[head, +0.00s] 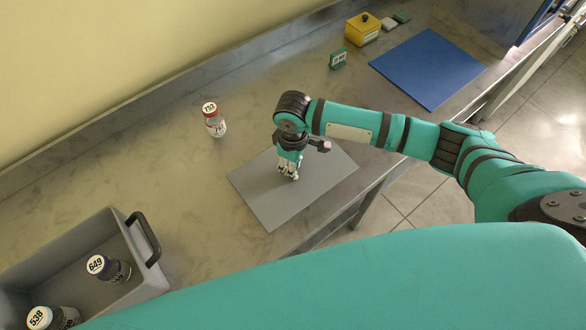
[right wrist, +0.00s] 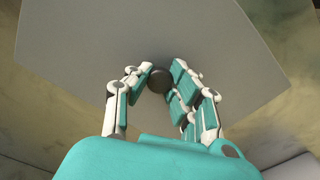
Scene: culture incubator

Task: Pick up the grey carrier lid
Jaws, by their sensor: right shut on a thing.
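The grey carrier lid (head: 262,195) is a flat grey panel on the metal bench, near its front edge. It fills much of the right wrist view (right wrist: 150,30), with a dark round knob (right wrist: 159,79) at its middle. My right gripper (head: 289,176) is over the lid, pointing down. In the right wrist view its fingers (right wrist: 158,82) are closed around the knob. I cannot tell whether the lid is lifted off the bench. My left gripper is not in view.
A grey carrier (head: 143,275) with a dark handle holds labelled bottles at lower left. A red-capped bottle (head: 215,121) stands behind the lid. A blue mat (head: 430,68), a yellow box (head: 362,30) and a green label stand (head: 338,60) are at the upper right.

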